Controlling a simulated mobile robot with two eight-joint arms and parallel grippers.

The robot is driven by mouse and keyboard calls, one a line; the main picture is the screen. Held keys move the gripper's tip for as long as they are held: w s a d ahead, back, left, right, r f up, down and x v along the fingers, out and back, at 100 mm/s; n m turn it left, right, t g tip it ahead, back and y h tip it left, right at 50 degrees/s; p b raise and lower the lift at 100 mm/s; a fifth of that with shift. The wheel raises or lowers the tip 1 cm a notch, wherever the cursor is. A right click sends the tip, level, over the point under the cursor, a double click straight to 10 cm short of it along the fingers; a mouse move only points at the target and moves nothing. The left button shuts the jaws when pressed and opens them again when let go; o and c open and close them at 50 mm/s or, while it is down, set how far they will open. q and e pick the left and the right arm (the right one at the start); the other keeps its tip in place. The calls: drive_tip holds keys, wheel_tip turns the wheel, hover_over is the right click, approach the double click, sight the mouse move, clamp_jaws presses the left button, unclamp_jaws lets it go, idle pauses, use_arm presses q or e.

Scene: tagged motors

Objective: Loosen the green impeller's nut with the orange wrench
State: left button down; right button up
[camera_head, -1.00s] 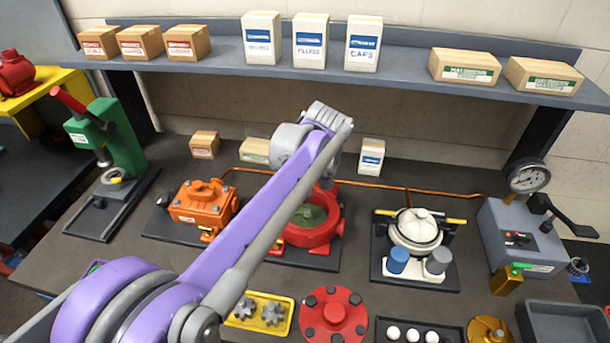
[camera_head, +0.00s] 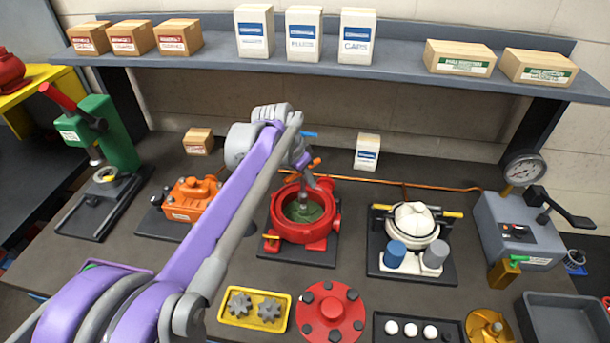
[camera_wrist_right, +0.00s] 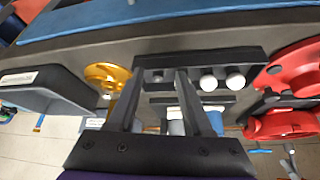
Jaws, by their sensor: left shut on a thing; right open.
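The green impeller (camera_head: 302,211) sits inside the round red pump housing (camera_head: 311,232) in the middle of the bench. A grey upright piece (camera_head: 304,196) stands at its centre; I cannot make out the nut clearly. My left gripper (camera_head: 304,168) is above the housing, shut on a thin tool with orange showing, seemingly the orange wrench (camera_head: 316,161). Most of the tool is hidden by the gripper and arm, and I cannot tell whether it touches the nut. My right gripper (camera_wrist_right: 158,75) is open and empty in the right wrist view.
An orange pump (camera_head: 190,199) stands left of the housing and a white pump (camera_head: 413,225) right of it. In front lie a yellow gear tray (camera_head: 254,321), a red flange (camera_head: 332,312) and a black tray of white balls (camera_head: 385,340). A shelf (camera_head: 400,80) runs behind.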

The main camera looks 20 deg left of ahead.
use_arm(q)
drive_tip(key=m+h, duration=0.1)
drive_tip(key=m, duration=0.1)
drive_tip(key=m+g, duration=0.1)
drive_tip(key=m, duration=0.2)
drive_tip(key=shift+s+d+f+m+h+p, duration=0.1)
drive_tip(key=shift+d+f+m+h+p, duration=0.1)
drive_tip(key=shift+m+h+p, duration=0.15)
use_arm(e)
drive_tip(key=shift+w+r, duration=0.25)
drive_tip(key=shift+r, duration=0.3)
use_arm(q)
drive_tip(key=m, duration=0.1)
drive_tip(key=m+g, duration=0.1)
drive_tip(key=m, duration=0.1)
drive_tip(key=m+g+h, duration=0.1)
drive_tip(key=m, duration=0.1)
drive_tip(key=shift+s+d+f, duration=0.15)
drive_tip(key=shift+s+f, duration=0.15)
drive_tip(key=shift+f, duration=0.05)
use_arm(e)
drive_tip(key=shift+w+r, duration=0.15)
drive_tip(key=shift+r, duration=0.15)
drive_tip(key=shift+r, duration=0.1)
use_arm(q)
drive_tip(key=shift+f, duration=0.1)
